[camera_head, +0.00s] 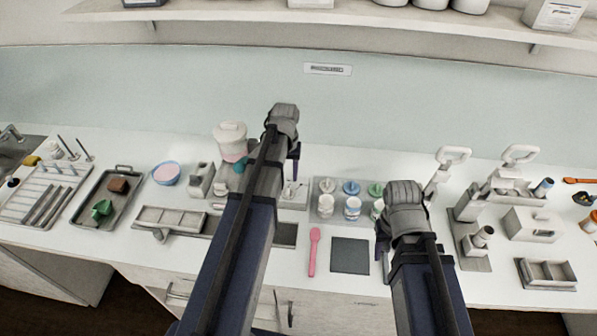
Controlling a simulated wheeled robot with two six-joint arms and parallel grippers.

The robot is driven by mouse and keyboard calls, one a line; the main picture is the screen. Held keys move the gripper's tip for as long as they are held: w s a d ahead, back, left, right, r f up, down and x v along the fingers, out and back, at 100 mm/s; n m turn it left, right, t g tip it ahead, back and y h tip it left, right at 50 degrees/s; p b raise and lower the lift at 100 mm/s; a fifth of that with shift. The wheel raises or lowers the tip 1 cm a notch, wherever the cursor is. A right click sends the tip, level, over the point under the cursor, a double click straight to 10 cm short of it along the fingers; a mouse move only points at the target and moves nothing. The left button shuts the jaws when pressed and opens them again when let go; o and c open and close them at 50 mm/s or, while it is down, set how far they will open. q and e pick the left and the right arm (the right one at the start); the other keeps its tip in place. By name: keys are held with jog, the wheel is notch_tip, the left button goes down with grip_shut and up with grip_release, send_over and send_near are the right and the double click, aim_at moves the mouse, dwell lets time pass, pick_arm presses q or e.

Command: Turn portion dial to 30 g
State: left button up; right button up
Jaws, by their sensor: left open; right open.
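A white mill-like machine (230,137) with a pinkish lower part stands at the back of the counter, left of my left arm. A small teal part (240,165) shows at its front, partly hidden by that arm. I cannot tell whether this is the portion dial, and no 30 g mark is readable. My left gripper (296,165) is open over the counter, right of the machine, mostly hidden behind its own wrist. My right gripper (383,245) is open beside the dark square mat (349,256), at its right. I see nothing held in either.
A tray of lidded jars (352,208) stands between my arms. A pink spatula (314,250) lies in front. Lever-handled devices (470,212) stand at right. A dark tray (88,212), a rack (38,200) and a pink-and-blue bowl (166,174) are at left. A shelf (400,18) runs above.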

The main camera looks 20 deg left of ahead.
aim_at(288, 189)
pick_arm(q)
jog(key=shift+w+a+r, duration=0.15)
jog(key=shift+w, duration=0.3)
pick_arm(e)
jog(key=shift+w+r, duration=0.1)
jog(key=shift+w, duration=0.25)
pick_arm(q)
jog(key=shift+s, duration=0.1)
notch_tip(288, 189, down, 8)
jog(key=b, duration=0.8)
pick_arm(e)
notch_tip(288, 189, down, 8)
jog(key=shift+r, duration=0.1)
pick_arm(q)
jog(key=shift+r, duration=0.1)
jog(key=shift+c, duration=0.2)
grip_shut()
